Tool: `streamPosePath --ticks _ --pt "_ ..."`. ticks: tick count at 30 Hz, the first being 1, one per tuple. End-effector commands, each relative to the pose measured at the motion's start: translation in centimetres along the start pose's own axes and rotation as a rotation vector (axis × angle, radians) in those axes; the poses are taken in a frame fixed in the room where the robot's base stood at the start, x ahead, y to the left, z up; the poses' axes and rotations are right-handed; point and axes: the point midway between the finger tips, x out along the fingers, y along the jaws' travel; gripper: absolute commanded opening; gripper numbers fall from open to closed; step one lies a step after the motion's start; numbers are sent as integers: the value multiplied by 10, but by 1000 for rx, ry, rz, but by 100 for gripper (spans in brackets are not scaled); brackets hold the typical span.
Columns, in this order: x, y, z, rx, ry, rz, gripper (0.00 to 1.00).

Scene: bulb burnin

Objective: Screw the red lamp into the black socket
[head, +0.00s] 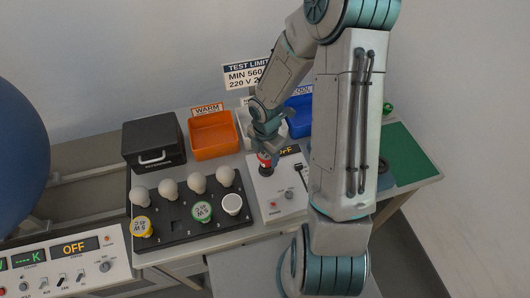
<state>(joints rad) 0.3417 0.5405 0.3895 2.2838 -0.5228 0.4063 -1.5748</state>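The red lamp (264,160) shows as a small red and white shape just under my gripper (266,150), above the white test box. A dark ring, likely the black socket (267,171), lies directly beneath it on the box top. My gripper points down right at the lamp. The fingers are small and partly hidden by the wrist, so I cannot tell whether they are shut on the lamp. How far the lamp sits in the socket is also too small to tell.
Behind stand a black case (153,140), an orange WARM bin (214,135) and a blue bin (299,115). A green mat (408,155) lies right.

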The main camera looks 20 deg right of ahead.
Motion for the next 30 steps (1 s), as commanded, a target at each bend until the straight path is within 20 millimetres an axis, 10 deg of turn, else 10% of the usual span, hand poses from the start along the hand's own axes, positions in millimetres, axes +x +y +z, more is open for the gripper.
streamPosePath --ticks 8,17,18,20,30 --pt "0 4 0 26 -2 11 30" --pt "2 6 0 463 -2 18 31" --pt "-1 6 0 469 0 17 62" --pt "-2 6 0 465 1 15 79" --pt "-3 3 1 466 1 10 80"
